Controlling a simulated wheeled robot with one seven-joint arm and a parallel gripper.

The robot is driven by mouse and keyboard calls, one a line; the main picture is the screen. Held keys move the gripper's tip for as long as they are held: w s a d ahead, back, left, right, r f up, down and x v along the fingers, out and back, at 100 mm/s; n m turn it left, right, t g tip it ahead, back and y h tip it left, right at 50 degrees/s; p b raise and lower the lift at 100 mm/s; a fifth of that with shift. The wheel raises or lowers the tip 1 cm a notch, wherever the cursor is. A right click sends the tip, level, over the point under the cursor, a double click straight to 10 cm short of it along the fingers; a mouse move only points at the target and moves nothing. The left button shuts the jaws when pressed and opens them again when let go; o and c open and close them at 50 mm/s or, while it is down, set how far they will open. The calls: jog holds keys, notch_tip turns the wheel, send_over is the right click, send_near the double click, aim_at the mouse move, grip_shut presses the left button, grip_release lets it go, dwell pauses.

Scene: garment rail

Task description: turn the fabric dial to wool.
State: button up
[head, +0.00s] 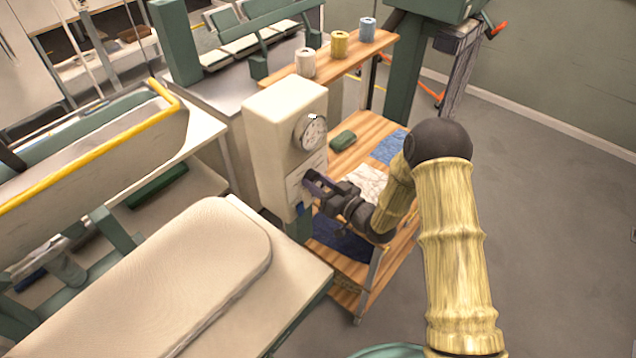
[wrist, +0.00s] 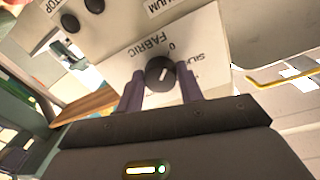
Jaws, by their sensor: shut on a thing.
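The fabric dial (wrist: 160,73) is a small round black knob with a light pointer line, on a cream panel in the wrist view. In the head view my gripper (head: 312,183) reaches the front of the cream control box (head: 272,128), below a round gauge (head: 310,131). The dial is hidden there behind the fingers.
Two black buttons (wrist: 82,12) sit near the dial on the panel. A padded ironing board (head: 200,275) stands at the front left. A wooden shelf with thread spools (head: 340,44) and folded cloth (head: 368,184) lie behind my gripper. Grey floor (head: 545,200) is clear at right.

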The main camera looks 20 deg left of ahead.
jog(key=shift+m, duration=0.3)
jog(key=m+b, duration=0.2)
jog(key=m, duration=0.2)
jog(key=shift+d, duration=0.1)
jog(key=m+b, duration=0.1)
jog(key=m, duration=0.4)
jog(key=shift+r, duration=0.1)
jog(key=m, duration=0.5)
jog(key=shift+d+g, duration=0.1)
jog(key=shift+g, duration=0.3)
jog(key=m, duration=0.4)
jog(key=shift+m+g, duration=0.3)
jog(key=shift+m, duration=0.1)
jog(key=o, duration=1)
jog(key=shift+r, duration=0.1)
